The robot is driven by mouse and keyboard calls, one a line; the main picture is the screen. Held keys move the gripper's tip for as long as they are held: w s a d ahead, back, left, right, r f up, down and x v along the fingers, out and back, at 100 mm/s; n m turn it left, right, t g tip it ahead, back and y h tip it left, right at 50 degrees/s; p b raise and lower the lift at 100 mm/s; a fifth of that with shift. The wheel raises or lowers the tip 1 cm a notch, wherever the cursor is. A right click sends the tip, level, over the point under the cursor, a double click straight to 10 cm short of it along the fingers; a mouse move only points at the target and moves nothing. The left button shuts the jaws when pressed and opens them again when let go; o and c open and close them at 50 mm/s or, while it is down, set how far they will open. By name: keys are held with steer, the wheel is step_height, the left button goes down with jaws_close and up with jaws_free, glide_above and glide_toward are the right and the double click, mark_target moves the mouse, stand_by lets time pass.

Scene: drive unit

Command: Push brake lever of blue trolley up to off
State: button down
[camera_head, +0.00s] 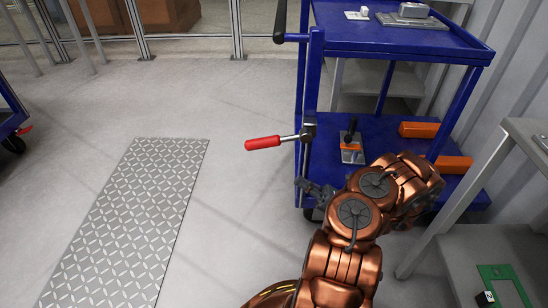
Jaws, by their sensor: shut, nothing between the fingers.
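The blue trolley (403,40) stands right of centre, with a top tray and a lower shelf. Its brake lever (264,143) has a red handle and sticks out to the left from a metal pivot on the trolley's left post, nearly level, with the red end slightly lower. My copper arm reaches up from the bottom of the picture. My gripper (312,192) is dark and small in the picture, by the trolley's left post. It is shut and empty, below and right of the red handle, apart from it.
A clamp-like tool (352,152) and orange blocks (419,130) lie on the lower shelf. A grey table (520,150) stands close at the right. A ribbed metal plate (130,225) lies on the floor at the left. The floor left of the lever is clear.

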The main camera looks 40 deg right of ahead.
mark_target(274, 142)
steer(key=d+r+x, duration=0.1)
steer(key=r+x, duration=0.1)
steer(key=x, duration=1)
steer(key=shift+r, duration=0.45)
steer(key=shift+a+r+p, duration=0.1)
steer(key=shift+r+p, duration=0.05)
steer(key=shift+p, duration=0.2)
